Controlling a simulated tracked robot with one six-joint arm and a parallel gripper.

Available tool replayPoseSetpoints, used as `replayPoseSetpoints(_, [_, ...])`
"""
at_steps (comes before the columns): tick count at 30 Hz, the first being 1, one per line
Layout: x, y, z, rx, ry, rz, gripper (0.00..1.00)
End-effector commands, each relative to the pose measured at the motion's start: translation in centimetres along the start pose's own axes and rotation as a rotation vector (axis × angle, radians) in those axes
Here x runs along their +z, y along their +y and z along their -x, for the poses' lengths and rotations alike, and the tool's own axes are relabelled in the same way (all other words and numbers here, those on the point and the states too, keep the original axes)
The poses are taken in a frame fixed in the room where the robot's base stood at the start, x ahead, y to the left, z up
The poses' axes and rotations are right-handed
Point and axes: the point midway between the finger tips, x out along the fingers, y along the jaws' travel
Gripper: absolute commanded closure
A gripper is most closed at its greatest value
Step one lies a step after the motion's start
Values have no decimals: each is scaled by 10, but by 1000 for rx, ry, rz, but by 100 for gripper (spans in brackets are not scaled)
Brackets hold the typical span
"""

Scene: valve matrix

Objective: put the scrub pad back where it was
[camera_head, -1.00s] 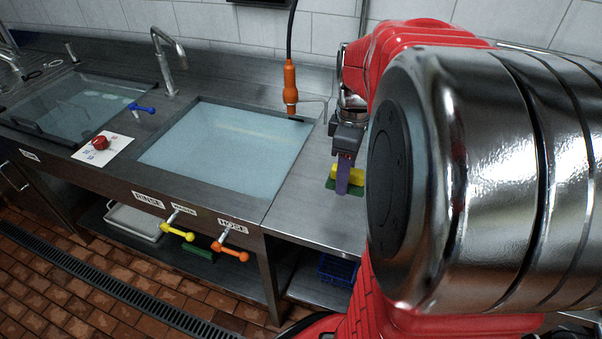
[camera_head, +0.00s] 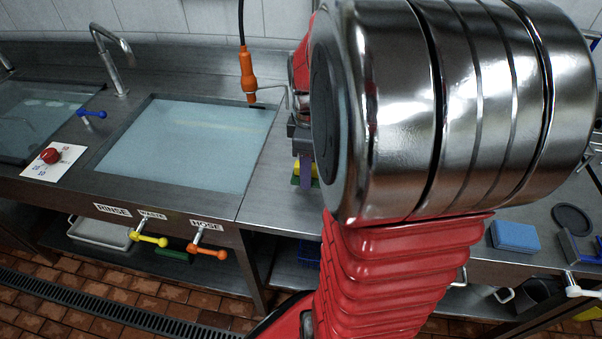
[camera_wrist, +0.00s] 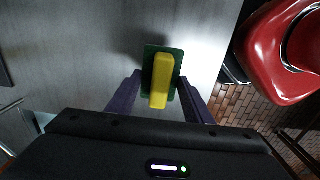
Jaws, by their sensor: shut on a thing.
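The scrub pad, a green base with a yellow grip block (camera_wrist: 161,80), sits between the two purple fingers of my gripper (camera_wrist: 160,77) in the wrist view. My gripper is shut on it. In the head view, my gripper (camera_head: 305,175) is over the steel counter right of the rinse basin, with a little of the scrub pad (camera_head: 315,171) showing beside a finger. My arm hides the rest. A dark shadow lies on the counter near the pad; I cannot tell whether the pad touches the surface.
The water-filled basin (camera_head: 185,140) is to the left, with an orange hose nozzle (camera_head: 248,75) hanging at its back right corner. A blue sponge (camera_head: 515,236) and a dark round disc (camera_head: 572,219) lie on the right counter. Yellow (camera_head: 150,240) and orange (camera_head: 210,252) valve handles project from the front.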

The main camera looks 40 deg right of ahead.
Motion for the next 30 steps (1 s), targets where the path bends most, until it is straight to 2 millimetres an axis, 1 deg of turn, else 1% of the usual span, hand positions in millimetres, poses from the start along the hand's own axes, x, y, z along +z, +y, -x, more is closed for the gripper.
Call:
replayPoseSetpoints(1, [0,0,-5,-1,0,0,75])
replayPoseSetpoints(3, [0,0,-8,-1,0,0,75])
replayPoseSetpoints(13, [0,0,-10,0,0,1,75])
replayPoseSetpoints(22, [-1,0,-43,-1,0,2,75])
replayPoseSetpoints(24, [-1,0,-46,0,0,2,75])
replayPoseSetpoints(30, [-1,0,-45,1,0,2,75])
